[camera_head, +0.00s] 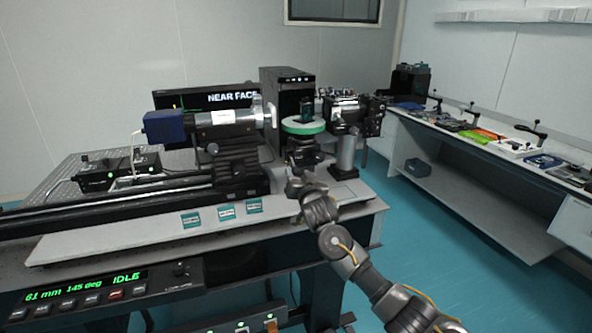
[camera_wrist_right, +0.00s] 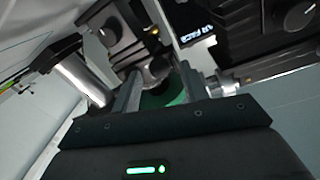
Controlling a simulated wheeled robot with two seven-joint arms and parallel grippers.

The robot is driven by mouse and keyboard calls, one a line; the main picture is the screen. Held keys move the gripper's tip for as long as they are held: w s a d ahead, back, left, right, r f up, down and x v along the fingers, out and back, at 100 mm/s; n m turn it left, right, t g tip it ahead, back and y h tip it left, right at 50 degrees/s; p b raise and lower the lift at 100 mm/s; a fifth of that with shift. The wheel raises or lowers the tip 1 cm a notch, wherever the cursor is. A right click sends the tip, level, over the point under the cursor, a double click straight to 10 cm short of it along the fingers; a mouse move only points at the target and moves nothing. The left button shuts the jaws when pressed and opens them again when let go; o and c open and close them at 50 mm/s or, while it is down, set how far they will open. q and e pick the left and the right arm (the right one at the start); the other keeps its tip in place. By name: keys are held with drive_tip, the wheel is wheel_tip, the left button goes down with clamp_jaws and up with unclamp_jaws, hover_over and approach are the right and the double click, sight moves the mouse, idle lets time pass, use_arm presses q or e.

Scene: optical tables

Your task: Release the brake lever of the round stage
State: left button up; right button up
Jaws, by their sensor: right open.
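The round stage (camera_head: 303,128), a disc with a green rim, stands on a dark mount on the optical table. A small dark block (camera_head: 306,112) is on its top. My right gripper (camera_head: 297,178) is just below and in front of the stage. In the right wrist view its two grey fingers (camera_wrist_right: 160,84) are apart, with part of the green rim (camera_wrist_right: 163,99) showing between and behind them. I cannot make out the brake lever; it may be hidden by the gripper or too dark to tell. My left gripper is not in view.
A blue-ended barrel (camera_head: 215,120) on a rail stands left of the stage. A dark optical unit (camera_head: 357,113) on a post (camera_head: 346,154) stands close on the right. A control panel (camera_head: 100,290) reading IDLE is at front left. A side bench (camera_head: 470,145) holds several tools.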

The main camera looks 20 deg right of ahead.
sight(297, 173)
drive_tip(key=shift+w, duration=1.65)
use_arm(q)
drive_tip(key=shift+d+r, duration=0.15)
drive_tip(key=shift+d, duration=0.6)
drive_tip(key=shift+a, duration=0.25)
use_arm(e)
drive_tip(key=shift+c, duration=0.3)
